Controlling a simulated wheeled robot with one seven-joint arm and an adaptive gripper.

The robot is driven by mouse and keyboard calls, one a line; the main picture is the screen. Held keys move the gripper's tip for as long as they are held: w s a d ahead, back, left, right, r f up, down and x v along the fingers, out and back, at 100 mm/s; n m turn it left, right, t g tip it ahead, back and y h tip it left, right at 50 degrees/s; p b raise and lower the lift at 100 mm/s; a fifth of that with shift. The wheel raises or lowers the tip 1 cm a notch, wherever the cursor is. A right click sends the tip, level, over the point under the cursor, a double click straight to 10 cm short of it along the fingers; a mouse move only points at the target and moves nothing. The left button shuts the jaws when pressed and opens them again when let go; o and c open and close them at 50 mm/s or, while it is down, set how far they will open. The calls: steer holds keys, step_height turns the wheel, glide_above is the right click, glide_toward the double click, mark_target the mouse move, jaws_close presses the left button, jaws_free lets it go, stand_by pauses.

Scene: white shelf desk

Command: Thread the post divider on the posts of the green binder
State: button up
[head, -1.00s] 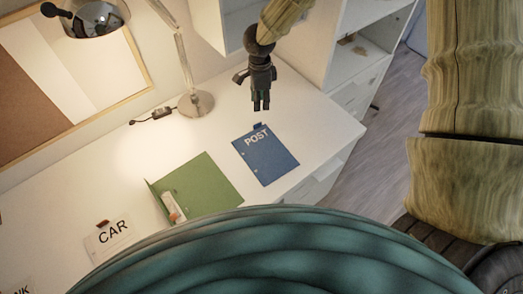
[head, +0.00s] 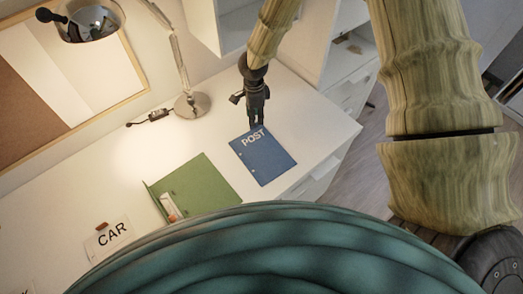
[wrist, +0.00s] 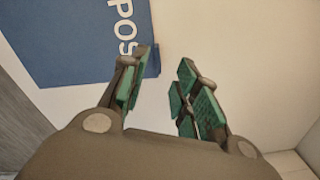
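The post divider (head: 263,160) is a flat blue sheet marked "POST", lying on the white desk with punched holes along one edge. It also shows at the upper left of the wrist view (wrist: 70,45). My gripper (head: 257,122) is just above its far edge, by the tab. In the wrist view my gripper (wrist: 160,85) is open, with a gap between the green-padded fingers. The tab's blue edge shows beside the left finger, which partly hides it. The green binder (head: 200,185) lies open to the left of the divider. Its posts are too small to make out clearly.
A white and orange object (head: 169,207) sits at the binder's left side. A desk lamp base (head: 192,105) and a cable switch (head: 153,116) stand behind. My teal body hides the near desk edge.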

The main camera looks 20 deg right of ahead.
steer(key=shift+s+f+p, duration=0.1)
steer(key=shift+f+p, duration=0.4)
steer(key=shift+f, duration=1.3)
